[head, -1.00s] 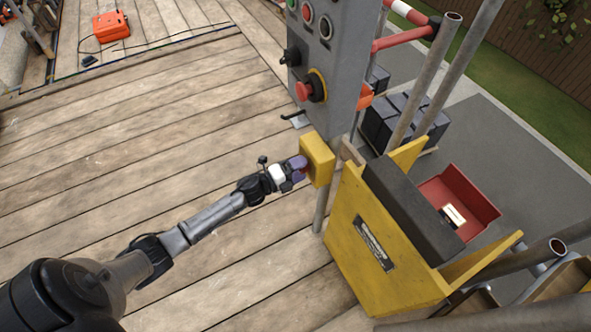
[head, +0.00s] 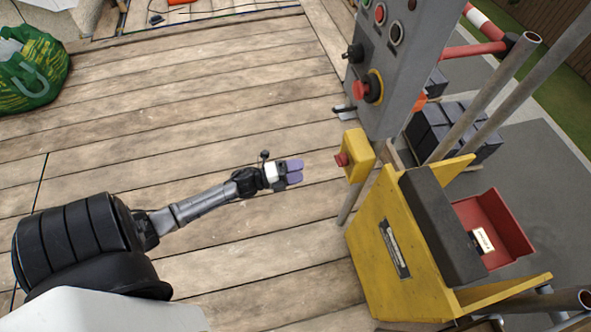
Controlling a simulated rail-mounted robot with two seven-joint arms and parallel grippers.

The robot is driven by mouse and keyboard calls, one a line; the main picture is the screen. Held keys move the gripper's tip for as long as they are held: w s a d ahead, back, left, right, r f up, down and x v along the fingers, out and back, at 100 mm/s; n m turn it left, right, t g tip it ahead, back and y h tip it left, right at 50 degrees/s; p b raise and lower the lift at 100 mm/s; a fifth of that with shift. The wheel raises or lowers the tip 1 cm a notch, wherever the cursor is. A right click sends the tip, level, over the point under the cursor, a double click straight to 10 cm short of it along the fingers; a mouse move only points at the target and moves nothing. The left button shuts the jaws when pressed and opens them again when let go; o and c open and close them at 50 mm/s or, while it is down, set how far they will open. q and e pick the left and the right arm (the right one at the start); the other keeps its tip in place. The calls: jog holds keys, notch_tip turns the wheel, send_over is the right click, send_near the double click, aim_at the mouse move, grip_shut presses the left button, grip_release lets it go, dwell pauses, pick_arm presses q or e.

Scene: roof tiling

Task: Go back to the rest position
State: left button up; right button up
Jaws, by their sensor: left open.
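My left gripper (head: 294,172) has purple fingertips and is open and empty over the wooden deck (head: 190,95). It is left of the small yellow box (head: 357,157) with a red button (head: 341,159) on its left face. There is a clear gap between the fingertips and the button. My left arm comes in from the lower left and reaches toward the middle of the view. My right gripper is not in view.
A grey control panel (head: 395,75) with several buttons stands behind the yellow box. Right of it are a yellow wooden bin (head: 385,240), a red tray (head: 508,225) and metal poles (head: 490,95). A green bag (head: 30,75) lies at the upper left. The deck's middle is clear.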

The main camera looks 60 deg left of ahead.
pick_arm(q)
jog(key=shift+s, duration=0.1)
dwell(0.7)
jog(key=a+f+n+g+y, duration=0.3)
jog(key=a+n+g+y, duration=0.1)
jog(key=a+n+y, duration=0.7)
jog(key=s+d+r+n+g+h+p, duration=0.25)
jog(key=s+d+r+p, duration=0.2)
jog(key=s+d, duration=0.35)
jog(key=s+d+r+n+g+h+p, duration=0.1)
jog(key=s+d+r+n+g+p, duration=0.35)
jog(key=d, duration=0.65)
jog(key=s+d+r+n+g+h+p, duration=0.2)
jog(key=s+d+r+g, duration=0.1)
jog(key=s+d+r, duration=0.5)
notch_tip(320, 180, up, 35)
jog(key=p, duration=3.5)
jog(key=shift+w+d+t+p, duration=0.25)
jog(key=shift+w+t+p, duration=0.05)
jog(key=shift+w+p, duration=0.1)
